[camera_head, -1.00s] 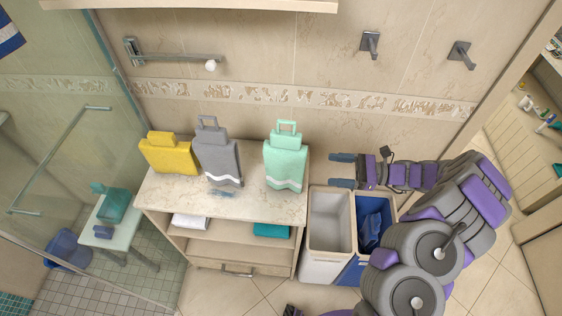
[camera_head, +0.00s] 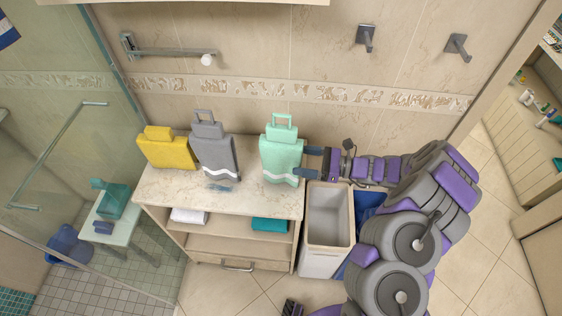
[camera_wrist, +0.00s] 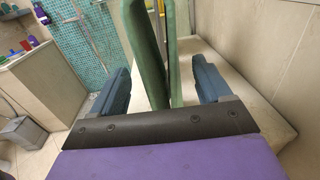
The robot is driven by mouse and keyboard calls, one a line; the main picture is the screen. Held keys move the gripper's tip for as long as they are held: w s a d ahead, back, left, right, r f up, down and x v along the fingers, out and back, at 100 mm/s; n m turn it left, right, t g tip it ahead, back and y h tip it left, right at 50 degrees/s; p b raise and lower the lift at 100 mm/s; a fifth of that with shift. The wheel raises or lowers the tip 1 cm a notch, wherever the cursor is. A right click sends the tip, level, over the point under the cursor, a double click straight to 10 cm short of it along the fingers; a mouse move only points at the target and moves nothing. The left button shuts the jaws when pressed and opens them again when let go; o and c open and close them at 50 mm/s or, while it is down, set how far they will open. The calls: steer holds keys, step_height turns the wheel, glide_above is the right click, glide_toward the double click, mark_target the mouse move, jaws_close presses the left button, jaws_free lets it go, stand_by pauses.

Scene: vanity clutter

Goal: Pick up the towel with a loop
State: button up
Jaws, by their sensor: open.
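A mint-green towel (camera_head: 281,158) with a loop at its top and a white wavy stripe stands on the right end of the counter. A grey towel (camera_head: 214,158), also with a top loop and a pale stripe, stands left of it. A yellow towel (camera_head: 167,151) with a solid-looking tab stands at the far left. My gripper (camera_head: 308,164) is open at the mint towel's right edge. In the wrist view, the mint towel (camera_wrist: 150,60) stands edge-on between my two fingers, with a gap on each side. Its far parts are hidden.
The counter (camera_head: 260,207) has shelves with folded cloths below. A small blue item (camera_head: 219,187) lies near the counter's front. An open grey-white bin (camera_head: 328,218) and a blue bin (camera_head: 367,206) stand right of it, under my arm. The tiled wall (camera_head: 330,125) is close behind.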

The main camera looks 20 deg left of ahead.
mark_target(285, 156)
steer(key=shift+r, duration=0.1)
steer(key=a, duration=0.6)
steer(key=shift+s+a+b, duration=0.3)
steer(key=shift+b, duration=0.05)
steer(key=shift+d+r, duration=0.1)
steer(key=shift+d, duration=0.2)
steer(key=shift+d+r, duration=0.1)
steer(key=shift+d, duration=0.3)
steer(key=shift+c, duration=1.4)
steer(key=c, duration=0.3)
steer(key=shift+a, duration=0.35)
steer(key=c, duration=0.4)
steer(key=shift+c, duration=0.7)
